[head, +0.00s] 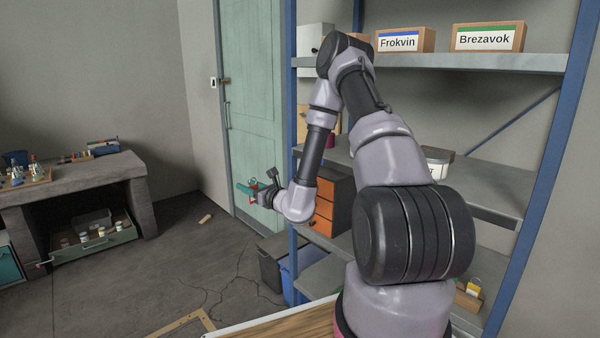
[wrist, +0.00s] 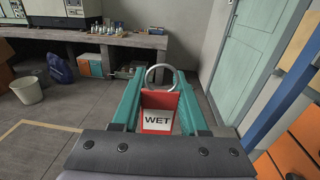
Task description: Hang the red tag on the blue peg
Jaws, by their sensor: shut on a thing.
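The red tag (wrist: 157,121) has a white label reading "WET" and a metal ring (wrist: 161,74) at its far end. It sits between the teal fingers of my gripper (wrist: 160,92), which are shut on it. In the head view my gripper (head: 248,189) is held out in the air left of the shelf, in front of the green door, with a small bit of red showing at it. I cannot make out the blue peg in either view.
A concrete bench (head: 75,171) with small items stands at the left. A blue-posted shelf (head: 420,63) with labelled boxes and orange drawers (head: 333,204) is at the right. A dark bin (head: 272,266) stands low beside the shelf. The floor (head: 130,275) between is mostly clear.

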